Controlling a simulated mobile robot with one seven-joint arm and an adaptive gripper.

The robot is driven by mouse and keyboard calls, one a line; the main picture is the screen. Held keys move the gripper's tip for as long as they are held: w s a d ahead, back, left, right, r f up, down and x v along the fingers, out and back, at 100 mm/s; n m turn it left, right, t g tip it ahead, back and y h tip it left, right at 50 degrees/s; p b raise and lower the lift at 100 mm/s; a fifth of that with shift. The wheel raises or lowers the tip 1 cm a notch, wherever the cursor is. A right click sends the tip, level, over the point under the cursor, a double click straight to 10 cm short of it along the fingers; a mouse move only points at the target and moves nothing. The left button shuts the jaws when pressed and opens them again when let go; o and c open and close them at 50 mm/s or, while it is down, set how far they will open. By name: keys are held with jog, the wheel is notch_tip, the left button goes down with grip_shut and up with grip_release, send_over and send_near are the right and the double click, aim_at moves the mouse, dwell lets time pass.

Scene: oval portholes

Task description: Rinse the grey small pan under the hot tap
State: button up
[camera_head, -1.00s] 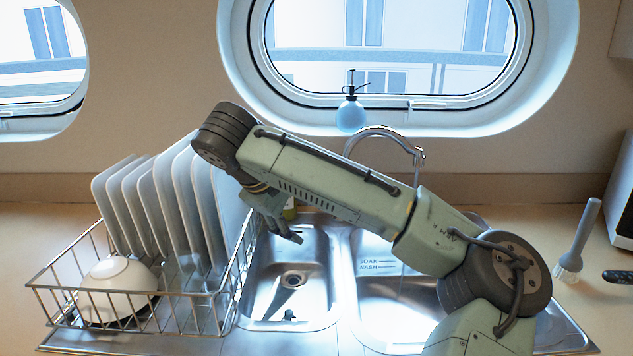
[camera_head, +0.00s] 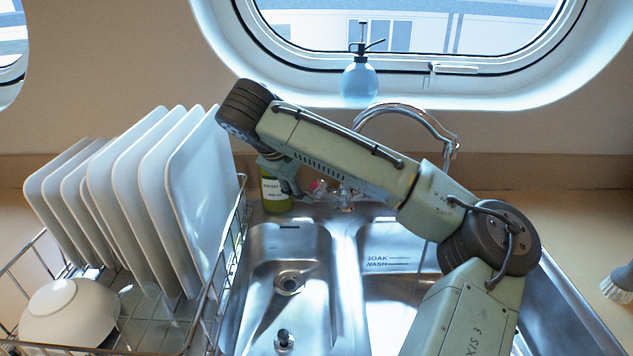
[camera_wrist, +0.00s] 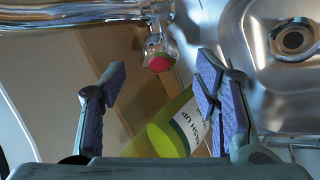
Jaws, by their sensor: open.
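The grey small pan does not show in either view. The chrome tap (camera_head: 415,112) arches over the sink behind my arm. A red-marked tap knob (camera_wrist: 157,60) shows in the wrist view, beyond and between my fingertips; a small red part (camera_head: 318,187) also shows behind my arm in the head view. My gripper (camera_wrist: 162,75) is open, with nothing held between its fingers. In the head view my gripper (camera_head: 290,182) hangs above the back of the left basin, beside the green bottle. I cannot tell if water is running.
The green washing-up bottle (camera_head: 272,192) stands behind the left basin (camera_head: 262,270); it shows close to my right finger in the wrist view (camera_wrist: 165,140). A rack (camera_head: 213,290) with plates and a white bowl (camera_head: 62,310) is at left. A blue spray bottle (camera_head: 360,82) stands by the porthole.

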aim_at(316, 185)
jog(key=shift+p+x, duration=0.55)
jog(key=shift+x, duration=2.15)
jog(key=shift+c, duration=0.5)
